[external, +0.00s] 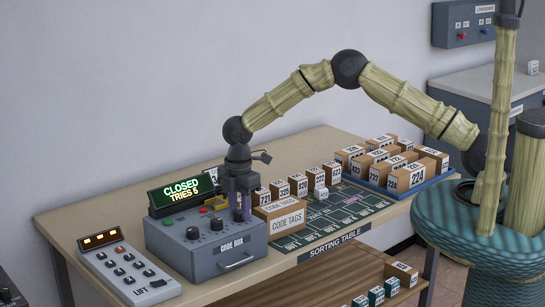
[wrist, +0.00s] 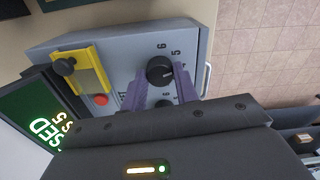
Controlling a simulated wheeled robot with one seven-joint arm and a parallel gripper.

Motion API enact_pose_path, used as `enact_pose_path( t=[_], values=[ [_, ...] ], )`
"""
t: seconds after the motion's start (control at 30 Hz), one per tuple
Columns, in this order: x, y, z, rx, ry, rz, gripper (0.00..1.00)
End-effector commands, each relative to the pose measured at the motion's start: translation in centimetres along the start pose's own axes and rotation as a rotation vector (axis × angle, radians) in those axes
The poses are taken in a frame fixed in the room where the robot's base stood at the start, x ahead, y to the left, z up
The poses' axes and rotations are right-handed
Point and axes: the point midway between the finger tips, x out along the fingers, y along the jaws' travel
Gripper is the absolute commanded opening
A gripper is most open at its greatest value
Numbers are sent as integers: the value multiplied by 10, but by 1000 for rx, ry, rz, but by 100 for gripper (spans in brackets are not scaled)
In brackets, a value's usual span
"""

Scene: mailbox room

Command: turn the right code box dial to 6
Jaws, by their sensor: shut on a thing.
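The grey code box (external: 205,252) stands at the left of the sorting table, with black dials on its sloping top. The left dial (external: 193,233) and the middle dial (external: 216,224) are free. My gripper (external: 240,208) points down at the right end of the box and hides the right dial there. In the wrist view the right dial (wrist: 160,70) sits between my gripper's purple fingers (wrist: 160,78), which are shut on it. The digits 6 and 5 show above it; its pointer setting is unclear. The middle dial (wrist: 163,104) is partly hidden below. The display (external: 181,192) reads CLOSED.
A yellow lever plate (wrist: 88,70) and a red button (wrist: 101,99) are close behind the dials. A keypad (external: 130,275) stands left of the box. A CODE TAGS carton (external: 288,217) with small boxes is just right of my gripper.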

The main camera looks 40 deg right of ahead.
Motion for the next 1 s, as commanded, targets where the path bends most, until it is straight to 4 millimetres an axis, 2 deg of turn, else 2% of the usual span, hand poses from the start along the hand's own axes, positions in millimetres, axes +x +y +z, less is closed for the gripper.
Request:
enact_pose_path(
  t=[0.7, 1.0],
  values=[
    [-2, 2, 0, -675, 2, 6, 7],
    [-3, 2, 0, -888, 0, 7, 7]
  ],
)
